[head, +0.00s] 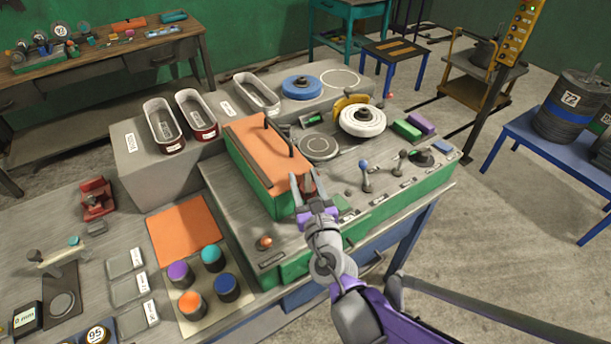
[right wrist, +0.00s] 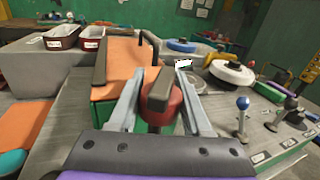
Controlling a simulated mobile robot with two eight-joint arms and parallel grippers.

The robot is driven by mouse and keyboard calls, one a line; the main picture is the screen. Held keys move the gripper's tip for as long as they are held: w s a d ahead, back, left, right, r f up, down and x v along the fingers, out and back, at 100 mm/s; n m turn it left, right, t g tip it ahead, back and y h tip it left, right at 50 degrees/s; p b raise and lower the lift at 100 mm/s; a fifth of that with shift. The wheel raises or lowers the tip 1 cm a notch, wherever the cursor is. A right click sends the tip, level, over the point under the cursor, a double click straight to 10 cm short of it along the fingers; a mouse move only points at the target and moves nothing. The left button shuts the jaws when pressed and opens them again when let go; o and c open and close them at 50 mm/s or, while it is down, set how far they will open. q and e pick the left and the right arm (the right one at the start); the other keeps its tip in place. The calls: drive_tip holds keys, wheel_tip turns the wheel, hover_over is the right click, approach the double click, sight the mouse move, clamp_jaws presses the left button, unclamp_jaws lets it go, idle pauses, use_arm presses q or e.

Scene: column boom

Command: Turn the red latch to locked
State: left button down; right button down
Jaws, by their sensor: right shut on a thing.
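The red latch shows in the right wrist view as a round red body (right wrist: 163,116) with a dark grey-brown bar (right wrist: 159,88) on top. It sits at the near end of an orange-topped green box (head: 258,158) with a black handle. My right gripper (head: 306,183) is at that end of the box. In the right wrist view its two grey fingers (right wrist: 160,78) are on either side of the latch, shut on it. In the head view the fingers mostly hide the latch. My left gripper is not in view.
Right of the box are a white handwheel (head: 362,120) and a blue-knobbed lever (head: 364,170). An orange knob (head: 264,242) is on the panel's near left. Red-trimmed bins (head: 163,128) stand behind left. Coloured knobs (head: 192,303) and an orange mat (head: 182,228) lie front left.

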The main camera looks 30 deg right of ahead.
drive_tip(key=shift+r, duration=0.1)
idle(0.4)
drive_tip(key=shift+c, duration=1.8)
unclamp_jaws()
